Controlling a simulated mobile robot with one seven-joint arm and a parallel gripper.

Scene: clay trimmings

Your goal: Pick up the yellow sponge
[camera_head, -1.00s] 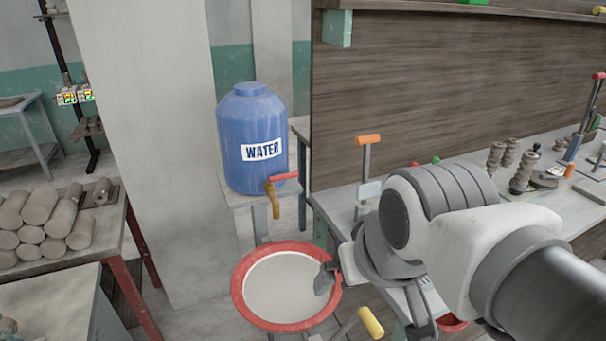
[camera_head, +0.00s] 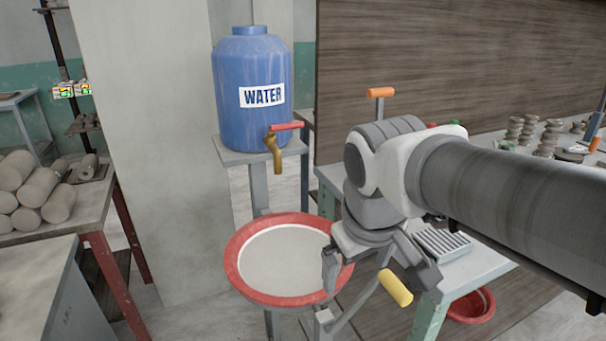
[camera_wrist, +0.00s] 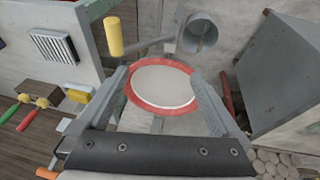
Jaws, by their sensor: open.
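A small yellow block (camera_wrist: 78,95), which may be the yellow sponge, lies at the left in the wrist view, on or beside the work table. It is too small there to be sure, and I cannot make it out in the head view, where my arm covers part of the table. My gripper (camera_wrist: 160,74) is open and empty, its two fingers spread in front of the red-rimmed basin (camera_wrist: 129,88). In the head view my gripper (camera_head: 377,272) hangs at the right edge of that basin (camera_head: 240,277), left of the table (camera_head: 480,262).
A blue water barrel (camera_head: 252,70) with a tap stands behind the basin. A red bowl (camera_head: 470,307) is low under the table. Clay rolls (camera_head: 35,190) lie at left.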

